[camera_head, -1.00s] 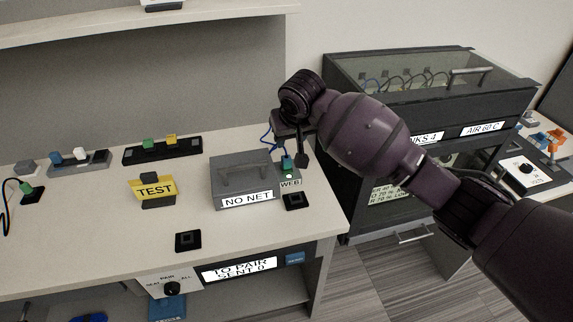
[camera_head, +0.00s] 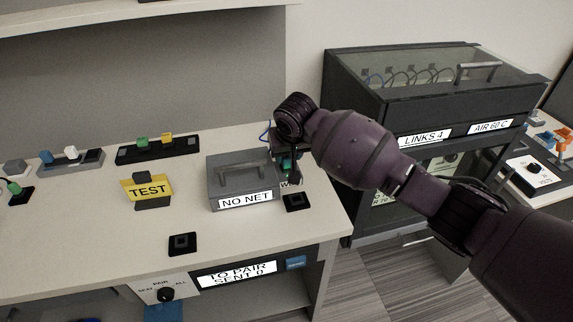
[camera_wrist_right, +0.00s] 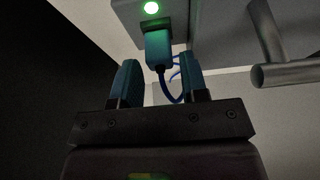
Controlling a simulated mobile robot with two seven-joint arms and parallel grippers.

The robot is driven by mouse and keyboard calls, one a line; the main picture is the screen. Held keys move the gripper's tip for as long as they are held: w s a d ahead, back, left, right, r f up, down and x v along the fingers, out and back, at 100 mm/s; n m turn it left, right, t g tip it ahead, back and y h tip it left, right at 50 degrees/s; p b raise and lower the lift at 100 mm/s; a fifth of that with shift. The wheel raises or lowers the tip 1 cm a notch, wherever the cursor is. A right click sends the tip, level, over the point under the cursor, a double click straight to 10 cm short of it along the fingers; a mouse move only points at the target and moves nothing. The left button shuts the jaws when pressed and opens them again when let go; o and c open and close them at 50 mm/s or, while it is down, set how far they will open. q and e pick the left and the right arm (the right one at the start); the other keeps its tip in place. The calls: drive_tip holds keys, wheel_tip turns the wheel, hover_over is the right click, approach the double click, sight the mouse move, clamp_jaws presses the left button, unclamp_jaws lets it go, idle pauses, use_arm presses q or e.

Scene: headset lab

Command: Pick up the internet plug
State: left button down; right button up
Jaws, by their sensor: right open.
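The internet plug is a teal block with a blue cable; it shows in the right wrist view (camera_wrist_right: 158,46), seated against a grey block with a lit green light. In the head view the plug (camera_head: 286,165) is partly hidden by my right gripper (camera_head: 290,172), at the right side of the grey box labelled NO NET (camera_head: 245,200). In the wrist view my right gripper (camera_wrist_right: 153,84) is open, its two fingers apart with the plug between and just beyond their tips. My left gripper is not in view.
A black square socket (camera_head: 298,202) lies near the bench's right edge, another (camera_head: 182,244) near its front. A yellow TEST block (camera_head: 148,190) stands left of the grey box. A dark glass-topped cabinet (camera_head: 440,105) stands to the right.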

drive_tip(key=x, duration=0.2)
drive_tip(key=shift+w+f+b, duration=0.1)
drive_tip(key=shift+f+b, duration=0.2)
drive_tip(key=shift+f, duration=0.1)
drive_tip(key=shift+r, duration=0.15)
drive_tip(key=c, duration=0.7)
drive_tip(key=shift+o, duration=0.2)
drive_tip(key=shift+r, duration=0.1)
